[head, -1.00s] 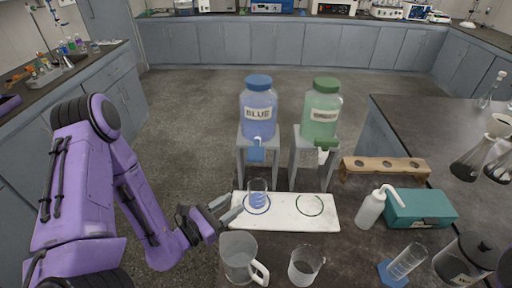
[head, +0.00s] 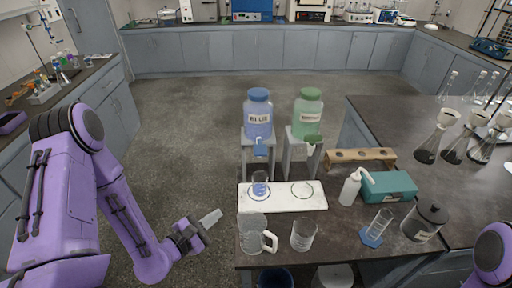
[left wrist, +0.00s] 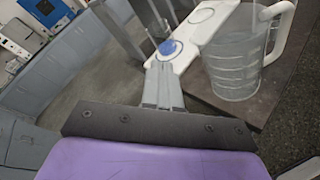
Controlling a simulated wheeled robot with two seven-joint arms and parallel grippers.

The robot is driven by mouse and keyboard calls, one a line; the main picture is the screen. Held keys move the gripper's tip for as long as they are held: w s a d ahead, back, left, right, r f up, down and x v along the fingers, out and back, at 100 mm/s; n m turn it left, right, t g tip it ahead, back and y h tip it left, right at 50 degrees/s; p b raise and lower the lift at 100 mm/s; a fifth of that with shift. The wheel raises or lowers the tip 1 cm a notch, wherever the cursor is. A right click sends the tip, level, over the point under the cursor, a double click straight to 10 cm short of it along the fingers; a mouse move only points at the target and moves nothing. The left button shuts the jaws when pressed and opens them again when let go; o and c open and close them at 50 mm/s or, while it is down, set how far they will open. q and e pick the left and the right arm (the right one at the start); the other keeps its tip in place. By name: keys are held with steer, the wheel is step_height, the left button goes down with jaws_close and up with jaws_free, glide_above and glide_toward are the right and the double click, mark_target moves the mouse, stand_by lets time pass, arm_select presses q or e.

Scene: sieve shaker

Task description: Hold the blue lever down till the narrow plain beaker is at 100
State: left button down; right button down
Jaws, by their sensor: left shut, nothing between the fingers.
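The blue jar (head: 258,117) stands on a grey stand with its blue lever (head: 260,149) at the front. The narrow plain beaker (head: 260,184) stands below it on the left ring of the white board (head: 285,203). Blue liquid shows in it; its level against the marks is too small to read. The blue liquid also shows in the left wrist view (left wrist: 170,47), past the fingertips. My left gripper (head: 213,217) is shut and empty, left of the board and apart from beaker and lever. My right gripper is out of view.
A green jar (head: 307,110) with a green lever (head: 313,139) stands to the right. A handled jug (head: 252,236) and a wider beaker (head: 303,236) stand before the board. A wash bottle (head: 349,190), teal box (head: 390,187) and wooden rack (head: 360,157) are to the right.

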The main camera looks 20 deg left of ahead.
arm_select(q)
steer(key=s+f+m+g+y+b, duration=0.3)
steer(key=s+f+m+g, duration=0.3)
steer(key=s+f+m, duration=0.3)
steer(key=s+a+f+m+g+y+b, duration=0.1)
steer(key=s+f+m+g+y+b, duration=0.3)
steer(key=s+f+m, duration=0.6)
step_height(320, 180, down, 7)
steer(key=shift+s+a+f+g+b, duration=0.1)
steer(key=shift+s+a+g+b, duration=0.1)
steer(key=shift+g+b, duration=0.9)
steer(key=shift+w+d, duration=0.1)
steer(key=shift+d, duration=0.05)
